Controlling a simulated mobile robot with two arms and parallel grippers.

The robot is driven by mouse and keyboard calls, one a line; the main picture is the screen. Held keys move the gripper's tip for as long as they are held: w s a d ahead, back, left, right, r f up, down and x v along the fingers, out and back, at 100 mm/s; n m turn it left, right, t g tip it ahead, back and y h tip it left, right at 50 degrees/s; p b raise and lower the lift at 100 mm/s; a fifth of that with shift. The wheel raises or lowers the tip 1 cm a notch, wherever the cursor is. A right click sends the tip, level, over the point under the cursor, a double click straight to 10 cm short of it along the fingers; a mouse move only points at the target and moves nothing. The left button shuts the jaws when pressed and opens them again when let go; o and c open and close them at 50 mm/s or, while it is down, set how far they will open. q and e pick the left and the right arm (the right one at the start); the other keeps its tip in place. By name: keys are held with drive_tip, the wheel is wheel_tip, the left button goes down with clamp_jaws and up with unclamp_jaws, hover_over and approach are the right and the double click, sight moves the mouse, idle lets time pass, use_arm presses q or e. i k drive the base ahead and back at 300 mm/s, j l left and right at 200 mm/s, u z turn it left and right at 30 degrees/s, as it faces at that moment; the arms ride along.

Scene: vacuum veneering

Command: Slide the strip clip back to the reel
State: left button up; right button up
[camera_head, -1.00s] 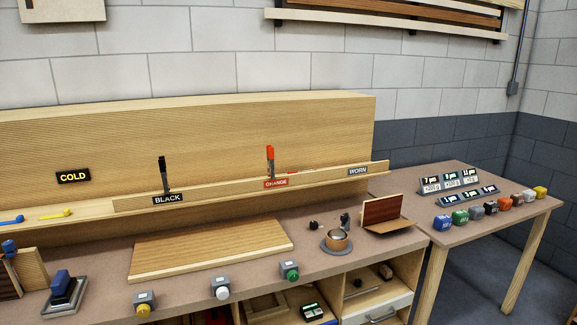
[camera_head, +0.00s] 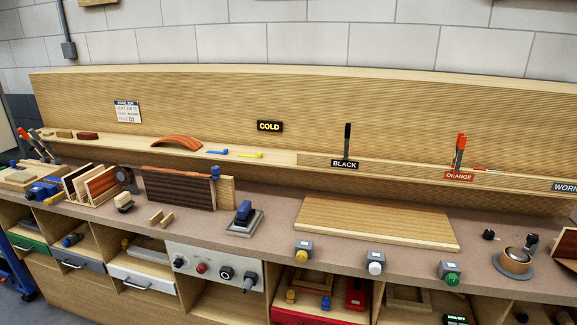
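A dark brown striped panel (camera_head: 178,190) stands upright on the bench, left of centre. A thin reddish strip (camera_head: 175,170) runs along its top edge. A small blue piece (camera_head: 215,173), which looks like the strip clip, sits at the strip's right end. A dark round part (camera_head: 126,177), possibly the reel, is at the panel's left end; it is small and partly hidden, so I cannot be sure. Neither of my grippers is in view.
A blue-handled block (camera_head: 243,213) stands on a grey plate right of the panel. A wide wooden board (camera_head: 375,222) lies on the bench farther right. Wooden boards in a rack (camera_head: 90,184) stand to the left. Bare bench top (camera_head: 200,220) shows before the panel.

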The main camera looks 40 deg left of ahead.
sight(215, 171)
drive_tip(key=u, duration=1.85)
